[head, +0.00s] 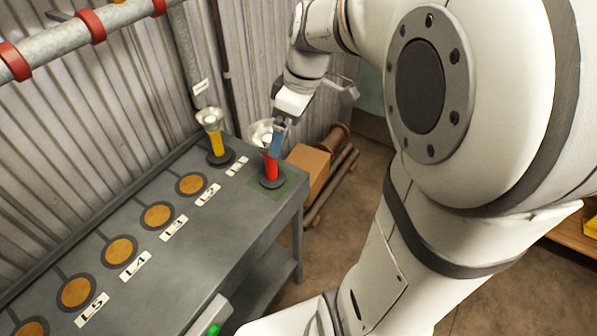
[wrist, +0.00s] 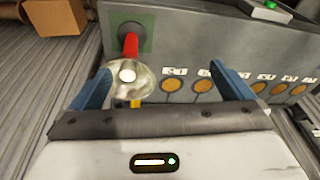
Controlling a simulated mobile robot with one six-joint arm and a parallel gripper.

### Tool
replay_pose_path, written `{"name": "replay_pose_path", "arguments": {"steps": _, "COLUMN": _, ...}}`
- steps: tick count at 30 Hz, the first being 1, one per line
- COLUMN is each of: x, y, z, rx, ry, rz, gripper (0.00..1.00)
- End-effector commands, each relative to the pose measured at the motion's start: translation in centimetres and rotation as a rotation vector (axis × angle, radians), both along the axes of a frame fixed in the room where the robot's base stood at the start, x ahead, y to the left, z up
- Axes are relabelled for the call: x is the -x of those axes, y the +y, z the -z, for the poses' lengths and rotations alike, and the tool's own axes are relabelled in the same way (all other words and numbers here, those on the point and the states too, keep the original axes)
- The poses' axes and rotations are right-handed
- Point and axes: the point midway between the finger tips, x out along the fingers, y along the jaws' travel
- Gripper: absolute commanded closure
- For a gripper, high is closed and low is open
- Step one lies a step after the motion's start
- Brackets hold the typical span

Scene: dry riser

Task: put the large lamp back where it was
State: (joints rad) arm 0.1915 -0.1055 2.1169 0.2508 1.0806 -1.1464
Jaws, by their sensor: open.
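A red lamp (head: 271,165) with a round silver reflector head and a dark base stands upright on a green square (head: 254,188) at the bench's right end. A yellow lamp (head: 215,141) of similar shape stands on the spot by the first label. Which of the two is the large one I cannot tell for sure. My gripper (head: 277,130) is open at the red lamp's head. In the wrist view the red lamp's head (wrist: 132,80) shows between the blue fingers of my gripper (wrist: 161,88), closer to the left finger. Contact cannot be told.
Several empty orange discs (head: 157,215) with labels run along the grey bench (head: 200,240). A pipe with red bands (head: 92,27) crosses the corrugated wall. A cardboard box (head: 308,166) stands beyond the bench's right end. A green button (head: 213,330) is at the front edge.

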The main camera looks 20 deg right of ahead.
Motion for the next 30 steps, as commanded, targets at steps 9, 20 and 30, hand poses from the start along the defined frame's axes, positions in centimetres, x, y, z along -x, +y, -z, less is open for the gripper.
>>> {"name": "replay_pose_path", "arguments": {"steps": 9, "x": 8.6, "y": 1.7, "z": 1.1, "rx": 0.062, "ry": -0.025, "rz": 0.571, "gripper": 0.0}}
{"name": "replay_pose_path", "arguments": {"steps": 20, "x": 12.0, "y": 2.3, "z": 2.3, "rx": 0.042, "ry": -0.066, "rz": 0.849, "gripper": 0.0}}
{"name": "replay_pose_path", "arguments": {"steps": 30, "x": 12.0, "y": 2.3, "z": 2.3, "rx": 0.041, "ry": -0.064, "rz": 0.852, "gripper": 0.0}}
